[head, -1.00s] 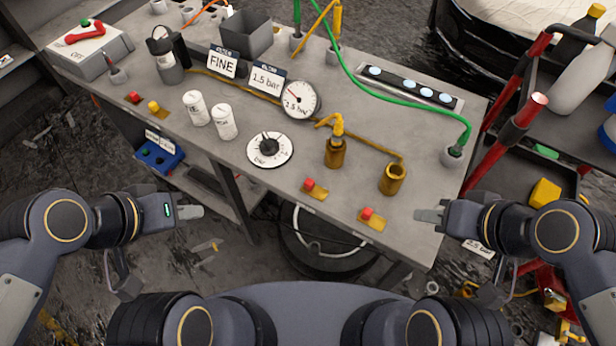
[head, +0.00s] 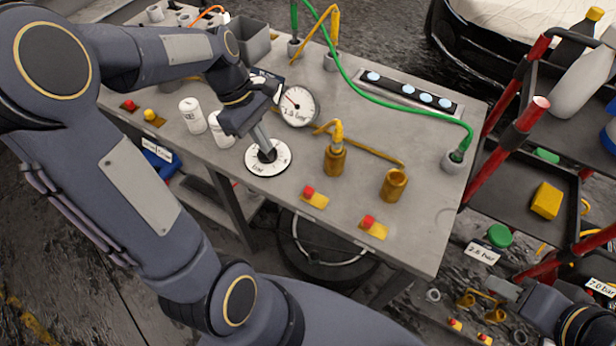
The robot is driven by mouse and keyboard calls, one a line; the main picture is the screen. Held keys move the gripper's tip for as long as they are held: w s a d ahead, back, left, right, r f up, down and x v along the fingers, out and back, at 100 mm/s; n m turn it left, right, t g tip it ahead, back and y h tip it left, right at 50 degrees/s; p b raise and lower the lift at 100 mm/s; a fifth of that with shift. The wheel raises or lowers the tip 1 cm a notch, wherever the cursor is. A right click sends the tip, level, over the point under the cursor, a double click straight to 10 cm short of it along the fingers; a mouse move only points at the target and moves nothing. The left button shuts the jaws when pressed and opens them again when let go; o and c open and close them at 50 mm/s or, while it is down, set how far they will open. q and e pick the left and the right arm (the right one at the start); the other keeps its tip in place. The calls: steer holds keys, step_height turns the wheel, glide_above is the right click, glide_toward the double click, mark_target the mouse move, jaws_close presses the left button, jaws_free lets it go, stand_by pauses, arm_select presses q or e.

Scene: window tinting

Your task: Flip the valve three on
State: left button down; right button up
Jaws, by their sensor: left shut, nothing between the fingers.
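Two small valves with red knobs on yellow plates lie near the table's front edge, one at left (head: 314,197) and one at right (head: 373,227). A red knob (head: 129,105) and a yellow knob (head: 153,116) sit at the table's left side. I cannot tell which is valve three. My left gripper (head: 264,150) is shut and empty, pointing down at the middle of the white round dial (head: 262,166), marked "bar". Its tips hide the dial's knob; whether they touch is unclear. My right gripper (head: 508,290) is off the table at lower right; its finger gap is unclear.
A pressure gauge (head: 297,106) stands behind the dial. Two brass fittings (head: 335,160) (head: 394,184) and white canisters (head: 192,116) stand nearby. A green hose (head: 400,110) crosses the table. A red-framed cart (head: 507,120) stands at right.

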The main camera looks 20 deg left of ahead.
mark_target(311, 191)
arm_select(q)
steer(key=x, duration=0.9)
steer(key=shift+s+f, duration=0.1)
steer(key=shift+f, duration=0.25)
steer(key=d+p, duration=0.1)
steer(key=d, duration=0.2)
steer(key=shift+s+d, duration=0.1)
steer(key=shift+d, duration=0.1)
steer(key=shift+d+f, duration=0.1)
steer(key=shift+d, duration=0.3)
steer(key=d, duration=0.3)
steer(key=shift+s+d+p, duration=0.15)
steer(key=shift+d+p, duration=0.2)
steer(key=shift+a, duration=0.1)
